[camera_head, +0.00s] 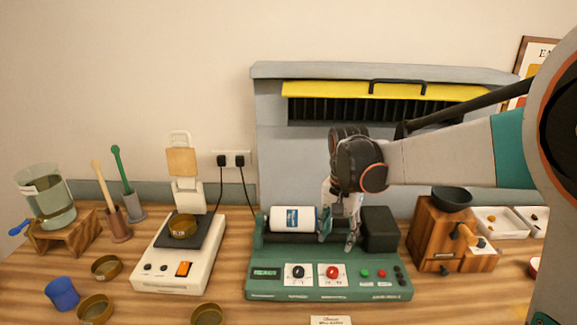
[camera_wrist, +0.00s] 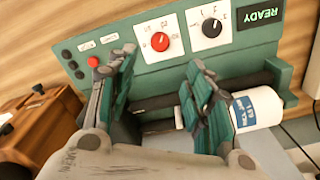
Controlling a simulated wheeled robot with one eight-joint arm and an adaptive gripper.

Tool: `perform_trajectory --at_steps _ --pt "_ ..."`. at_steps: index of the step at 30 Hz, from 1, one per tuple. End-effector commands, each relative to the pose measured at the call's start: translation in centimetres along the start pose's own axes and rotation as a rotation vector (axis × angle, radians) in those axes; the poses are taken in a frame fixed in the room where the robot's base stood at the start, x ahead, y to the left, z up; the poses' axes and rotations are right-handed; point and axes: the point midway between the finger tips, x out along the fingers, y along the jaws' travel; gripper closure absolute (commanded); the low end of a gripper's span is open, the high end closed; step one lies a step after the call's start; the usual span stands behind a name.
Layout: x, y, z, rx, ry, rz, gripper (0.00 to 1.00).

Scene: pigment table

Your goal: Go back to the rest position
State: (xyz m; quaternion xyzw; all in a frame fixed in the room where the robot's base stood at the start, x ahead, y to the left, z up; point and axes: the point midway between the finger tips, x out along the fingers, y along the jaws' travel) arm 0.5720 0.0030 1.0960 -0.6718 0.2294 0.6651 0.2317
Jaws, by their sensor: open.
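My gripper (camera_head: 338,222) is low over the green roller machine (camera_head: 328,286), between the white jar and the machine's dark box. In the wrist view my gripper (camera_wrist: 158,78) has its two green-padded fingers spread apart with nothing between them. The white jar (camera_head: 293,218) with a blue label lies on its side on the machine's rollers. In the wrist view the jar (camera_wrist: 256,108) lies just right of the right finger; I cannot tell whether they touch. The machine's display (camera_wrist: 260,16) reads READY.
A grey hood with a yellow-edged front (camera_head: 375,90) stands behind the machine. A wooden drawer box (camera_head: 428,245) with a dark bowl (camera_head: 452,198) is at right. A white scale (camera_head: 180,262) holding a brass dish (camera_head: 183,226) is at left. A glass beaker (camera_head: 47,200) stands far left.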

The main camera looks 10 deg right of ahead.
Motion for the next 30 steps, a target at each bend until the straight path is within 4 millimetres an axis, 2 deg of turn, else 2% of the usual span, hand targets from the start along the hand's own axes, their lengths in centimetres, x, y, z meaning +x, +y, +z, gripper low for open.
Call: perform_trajectory --at_steps 9,16,23,30 --pt "-3.8 3.5 4.4 -0.164 0.126 -0.084 0.53" --pt "-5.6 6.6 8.2 -0.311 0.253 -0.141 0.53" --pt "-5.8 9.5 11.8 -0.455 0.388 -0.180 0.53" --pt "-4.9 11.9 14.8 -0.583 0.521 -0.199 0.53"
